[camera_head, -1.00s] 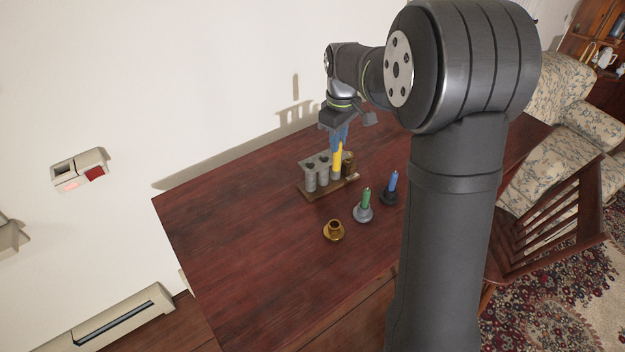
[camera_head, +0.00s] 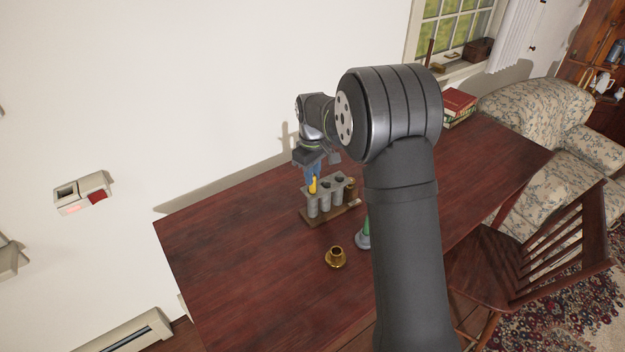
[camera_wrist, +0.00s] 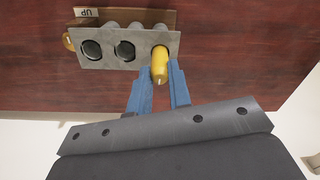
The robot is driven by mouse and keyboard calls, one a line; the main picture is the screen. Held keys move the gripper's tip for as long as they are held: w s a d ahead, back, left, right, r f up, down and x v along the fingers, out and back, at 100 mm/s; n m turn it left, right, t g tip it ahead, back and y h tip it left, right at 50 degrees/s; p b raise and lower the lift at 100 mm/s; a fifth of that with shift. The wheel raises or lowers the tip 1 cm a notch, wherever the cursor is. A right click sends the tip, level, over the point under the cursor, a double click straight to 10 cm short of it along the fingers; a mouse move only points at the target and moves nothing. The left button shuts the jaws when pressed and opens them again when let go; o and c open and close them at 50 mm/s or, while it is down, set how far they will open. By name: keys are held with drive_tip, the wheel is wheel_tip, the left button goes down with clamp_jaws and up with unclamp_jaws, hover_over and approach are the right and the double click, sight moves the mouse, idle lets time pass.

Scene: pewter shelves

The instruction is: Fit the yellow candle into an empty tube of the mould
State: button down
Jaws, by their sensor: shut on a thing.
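The yellow candle (camera_head: 313,185) stands upright at the left end of the grey mould (camera_head: 338,190). Its lower part is hidden in or behind the left tube's top. In the wrist view the candle (camera_wrist: 160,66) lines up with the right-hand tube hole, its lower end seemingly inside the rim. My gripper (camera_wrist: 158,74) has blue fingers on both sides of the candle, shut on it. It also shows above the mould in the head view (camera_head: 314,172). The other two tubes in the mould plate (camera_wrist: 108,62) look dark and empty in the wrist view.
A brass holder (camera_head: 335,259) stands empty in front of the mould. A green candle (camera_head: 366,226) in a grey holder is partly hidden by my arm. A small brass piece (camera_head: 351,184) sits at the mould's right end. The table's left part is clear.

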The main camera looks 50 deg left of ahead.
drive_tip(key=shift+f, duration=1)
drive_tip(key=shift+f, duration=0.2)
drive_tip(key=c, duration=1.3)
unclamp_jaws()
wheel_tip(320, 180, up, 12)
drive_tip(key=shift+r, duration=0.2)
